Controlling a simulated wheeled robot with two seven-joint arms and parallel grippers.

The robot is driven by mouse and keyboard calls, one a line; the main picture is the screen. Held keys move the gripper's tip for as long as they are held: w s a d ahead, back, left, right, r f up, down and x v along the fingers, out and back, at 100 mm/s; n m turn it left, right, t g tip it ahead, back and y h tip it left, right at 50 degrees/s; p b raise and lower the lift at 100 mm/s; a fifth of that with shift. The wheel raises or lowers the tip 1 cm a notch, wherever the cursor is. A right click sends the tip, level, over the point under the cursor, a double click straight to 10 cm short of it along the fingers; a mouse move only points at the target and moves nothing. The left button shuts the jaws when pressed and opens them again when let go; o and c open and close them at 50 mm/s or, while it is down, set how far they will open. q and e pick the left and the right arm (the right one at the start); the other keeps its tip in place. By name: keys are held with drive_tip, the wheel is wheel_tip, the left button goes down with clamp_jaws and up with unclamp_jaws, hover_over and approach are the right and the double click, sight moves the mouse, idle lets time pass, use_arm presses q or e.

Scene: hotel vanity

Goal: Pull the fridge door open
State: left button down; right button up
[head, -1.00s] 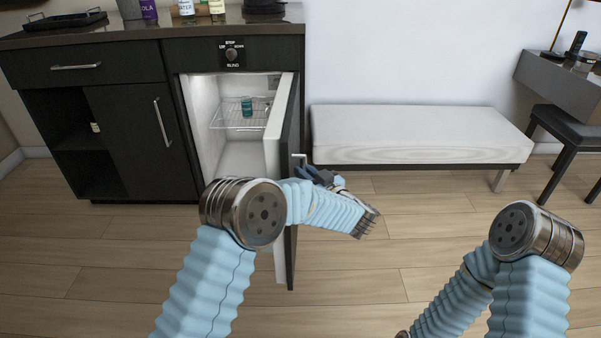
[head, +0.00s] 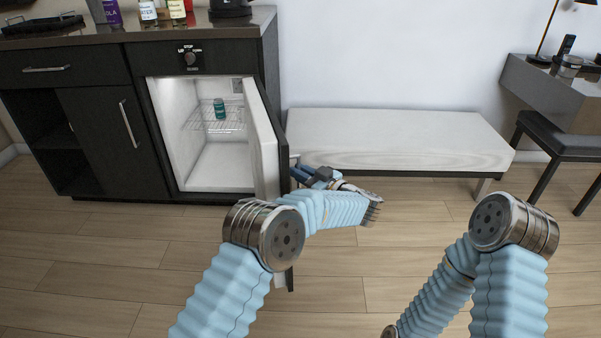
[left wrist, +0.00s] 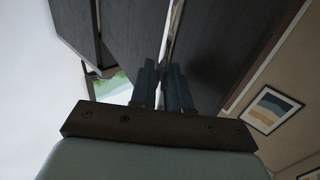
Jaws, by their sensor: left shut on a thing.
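The fridge door (head: 264,143) stands partly open, swung out toward me and to the right, with its white inner side showing. Its dark outer face is seen edge-on. My left gripper (head: 307,174) is at the outer face near the door's free edge, shut on the door handle, which the fingers mostly hide. In the left wrist view the gripper's fingers (left wrist: 174,88) close around a thin bar against a dark panel. The fridge interior (head: 217,166) is lit, with a green can (head: 219,108) on a wire shelf. My right arm shows at the lower right, but its gripper is out of view.
A white bench (head: 400,140) stands right of the fridge, close behind my left gripper. A dark cabinet (head: 105,140) adjoins on the left, with bottles (head: 148,12) and a tray on its top. A chair (head: 560,145) and desk are at the right. The floor in front is bare.

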use_arm(q)
drive_tip(key=shift+w+a+r, duration=0.25)
drive_tip(key=shift+a, duration=0.15)
drive_tip(key=c, duration=1.5)
unclamp_jaws()
drive_tip(key=shift+o, duration=0.9)
drive_tip(key=shift+w+f, duration=0.1)
drive_tip(key=shift+f, duration=0.1)
drive_tip(key=shift+d, duration=0.15)
drive_tip(key=v, duration=1.3)
drive_tip(key=shift+s+d+b, duration=0.25)
drive_tip(key=shift+s+b, duration=0.05)
drive_tip(key=shift+b, duration=0.05)
drive_tip(key=shift+d, duration=0.1)
